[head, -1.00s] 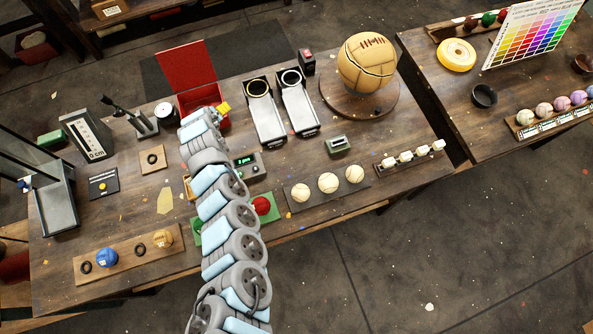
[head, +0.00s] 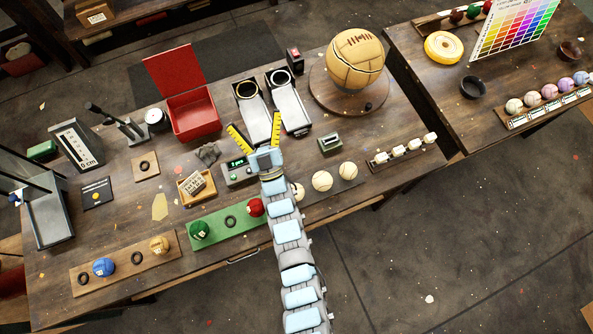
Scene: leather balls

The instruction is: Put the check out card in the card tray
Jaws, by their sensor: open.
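My gripper (head: 257,136) is open, with its two yellow fingers spread apart. It is over the table between the grey device with a green display (head: 238,173) and the two silver stands. Nothing shows between the fingers. A small wooden tray (head: 186,200) sits left of the grey device, with a pale card with dark print (head: 195,182) lying in or on it. I cannot read whether this is the check out card. A black card-like plate with a yellow dot (head: 97,193) lies farther left. No other card is clearly visible.
Two silver stands (head: 292,110) are just beyond my gripper. An open red box (head: 195,117) is behind and left. A green board (head: 222,231) with balls lies in front. A large tan ball (head: 356,58) stands on a round base at right.

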